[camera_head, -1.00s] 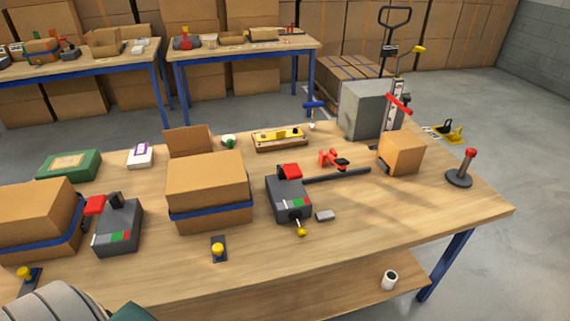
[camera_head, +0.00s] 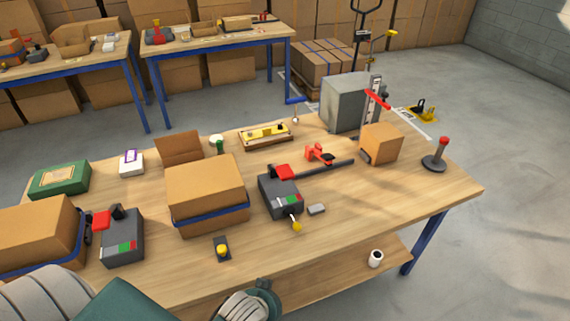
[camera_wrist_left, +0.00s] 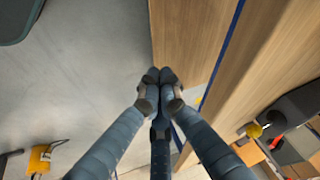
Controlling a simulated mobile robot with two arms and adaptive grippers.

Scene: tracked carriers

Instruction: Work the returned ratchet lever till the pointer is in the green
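A grey gauge unit (camera_head: 281,196) with a red-topped part and a small green and white scale stands right of the middle of the bench. A short lever with a yellow knob (camera_head: 296,226) sticks out of its front. A similar grey unit (camera_head: 122,240) stands at the left, beside a strapped box. No pointer is readable on either scale. In the left wrist view my left gripper (camera_wrist_left: 160,76) has its fingertips together and empty, beside the bench edge. A yellow knob (camera_wrist_left: 254,130) shows at the lower right there. My right gripper is not in view.
Strapped cartons (camera_head: 206,188) and a small box (camera_head: 380,143) stand on the bench (camera_head: 335,235). A red-knobbed lever (camera_head: 436,158) stands on a round base at right. A small yellow-knobbed piece (camera_head: 222,248) lies near the front edge. The front right bench is mostly clear.

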